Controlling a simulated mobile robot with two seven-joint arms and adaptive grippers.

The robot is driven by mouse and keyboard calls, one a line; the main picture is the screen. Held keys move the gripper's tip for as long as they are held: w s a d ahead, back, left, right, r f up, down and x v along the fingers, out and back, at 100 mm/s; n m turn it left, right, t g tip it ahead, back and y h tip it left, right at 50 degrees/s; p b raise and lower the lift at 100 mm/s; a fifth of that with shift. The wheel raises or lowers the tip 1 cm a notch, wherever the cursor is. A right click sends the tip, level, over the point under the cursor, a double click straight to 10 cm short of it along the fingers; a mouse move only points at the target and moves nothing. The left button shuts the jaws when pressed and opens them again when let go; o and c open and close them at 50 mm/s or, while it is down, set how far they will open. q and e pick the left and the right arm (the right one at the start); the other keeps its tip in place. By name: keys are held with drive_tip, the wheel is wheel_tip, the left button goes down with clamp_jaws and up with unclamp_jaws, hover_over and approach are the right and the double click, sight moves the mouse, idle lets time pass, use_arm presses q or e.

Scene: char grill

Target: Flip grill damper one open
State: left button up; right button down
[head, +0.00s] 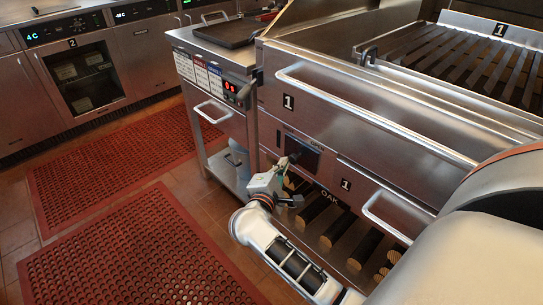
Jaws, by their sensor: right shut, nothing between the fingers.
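The char grill (360,110) fills the right of the head view, with a "1" label (288,102) on its upper front. Below that label is a small dark damper panel (308,157) set in the front face, with small lettering above its right side. My right gripper (291,160) is shut and empty, its fingertips at the left part of this panel. I cannot tell whether they touch it. The gripper hides part of the panel, so the damper's position is unclear. My left gripper is not in view.
A long bar handle (370,115) runs across the grill front. A drawer handle (385,218) sits lower right, beside another "1" label. Oak logs (335,228) lie underneath. A side cart (215,95) stands left of the grill. Red mats (145,250) cover the open floor.

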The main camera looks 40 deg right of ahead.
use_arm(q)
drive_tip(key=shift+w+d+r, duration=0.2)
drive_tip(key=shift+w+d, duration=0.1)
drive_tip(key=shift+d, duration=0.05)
use_arm(e)
drive_tip(key=s, duration=0.5)
drive_tip(key=shift+s+d, duration=0.2)
drive_tip(key=shift+d, duration=0.1)
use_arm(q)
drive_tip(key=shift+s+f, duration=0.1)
